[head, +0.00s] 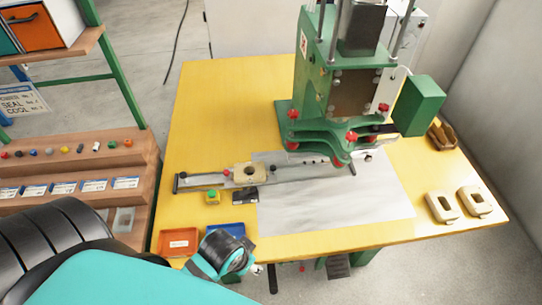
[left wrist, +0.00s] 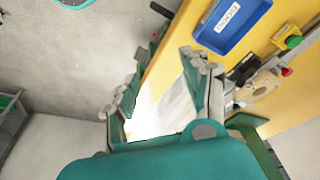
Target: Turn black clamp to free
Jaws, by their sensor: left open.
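A small black part (head: 245,195), which looks like the black clamp, sits at the near side of the beige block (head: 250,174) on the grey rail (head: 205,180). It also shows near the right edge of the left wrist view (left wrist: 241,71); its exact setting is too small to tell. My left gripper (head: 232,256) is at the table's front edge, below the black part in the picture and apart from it. In the left wrist view its two fingers (left wrist: 163,82) are spread with nothing between them. My right gripper is not in view.
An orange tray (head: 179,242) and a blue tray (head: 224,228) lie close to my left gripper. A yellow box with a green button (head: 212,197) stands left of the black part. The green press (head: 340,90) rises behind. A grey sheet (head: 335,205) covers the middle of the table.

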